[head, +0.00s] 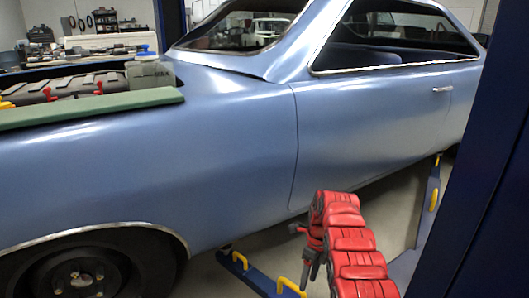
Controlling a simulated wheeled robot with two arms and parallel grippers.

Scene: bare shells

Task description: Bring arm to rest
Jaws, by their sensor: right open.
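My right arm (352,240), red and segmented, rises from the bottom edge right of centre and bends over at its top. My right gripper (312,262), dark and small, hangs on the left side of the arm with its jaws open. Nothing shows between its fingers. It appears in front of the lower side of a blue car (230,140), and I cannot tell the exact gap. My left arm and gripper are not in view.
A dark blue post (490,190) stands close on the right. Blue lift arms with yellow handles (240,260) lie low beneath the car. A green pad (90,108) lies along the car's open engine bay. A front wheel (85,270) shows at lower left.

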